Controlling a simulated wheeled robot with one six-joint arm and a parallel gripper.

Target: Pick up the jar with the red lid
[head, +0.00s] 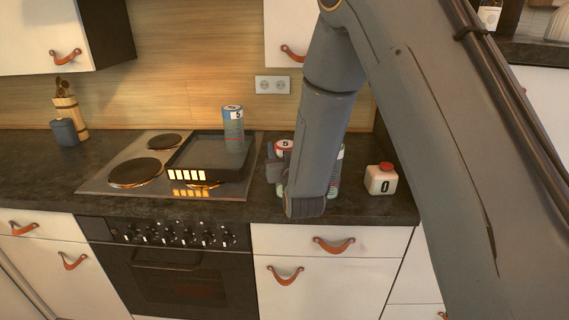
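A squat white jar (381,182) with a small red lid (386,166) and a black "0" stands upright on the dark worktop, right of my arm. Another item with a red-and-white top marked "5" (284,146) stands behind my wrist, mostly hidden; I cannot tell if it is a jar or a can. My gripper (274,173) is low over the worktop, left of the white jar and apart from it. My wrist covers most of it, so its fingers and anything between them are not clear.
A dark square pan (205,170) sits on the hob (103,181), with a blue-grey can (233,127) standing in it. A blue-grey cup (64,132) and a wooden utensil holder (71,116) are at the left. Pale greenish items partly show around my wrist. Worktop right of the white jar is partly hidden.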

